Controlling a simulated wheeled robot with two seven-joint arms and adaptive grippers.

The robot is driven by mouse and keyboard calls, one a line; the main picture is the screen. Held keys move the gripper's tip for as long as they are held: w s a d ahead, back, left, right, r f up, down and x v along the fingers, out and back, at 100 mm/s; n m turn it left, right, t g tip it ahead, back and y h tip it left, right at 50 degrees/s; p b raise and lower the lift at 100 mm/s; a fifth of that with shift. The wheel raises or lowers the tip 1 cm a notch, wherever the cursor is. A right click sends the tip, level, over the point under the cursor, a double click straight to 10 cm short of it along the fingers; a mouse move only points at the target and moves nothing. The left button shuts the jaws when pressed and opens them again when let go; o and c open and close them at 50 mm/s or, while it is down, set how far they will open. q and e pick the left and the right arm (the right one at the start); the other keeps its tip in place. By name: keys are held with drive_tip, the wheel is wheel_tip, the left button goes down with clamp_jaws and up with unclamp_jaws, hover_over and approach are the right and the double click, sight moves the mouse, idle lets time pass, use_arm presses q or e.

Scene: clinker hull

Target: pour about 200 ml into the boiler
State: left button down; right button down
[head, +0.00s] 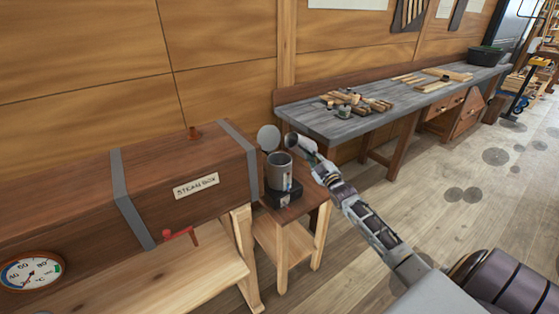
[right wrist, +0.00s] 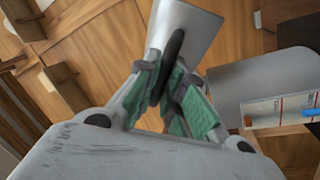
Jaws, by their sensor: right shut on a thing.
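The boiler (head: 279,173) is a grey metal cylinder, open at the top, on a black base, with a round grey lid (head: 268,138) standing up behind its rim. It also shows in the right wrist view (right wrist: 232,88), with a white gauge label (right wrist: 280,112) marked in red and blue. My right gripper (head: 306,149) is just right of the boiler and above its rim. It is shut on a light grey metal vessel (right wrist: 188,25), seemingly by a dark handle (right wrist: 173,55). The vessel appears tilted in the head view (head: 295,142). I cannot see its contents or any stream. My left gripper is out of view.
The boiler's small wooden stand (head: 268,235) is beside the long wooden steam box (head: 80,200), which has a dial gauge (head: 31,272) and red valve handle (head: 180,235). Behind, a grey-topped workbench (head: 385,118) holds wood pieces.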

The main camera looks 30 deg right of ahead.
drive_tip(key=shift+r, duration=0.15)
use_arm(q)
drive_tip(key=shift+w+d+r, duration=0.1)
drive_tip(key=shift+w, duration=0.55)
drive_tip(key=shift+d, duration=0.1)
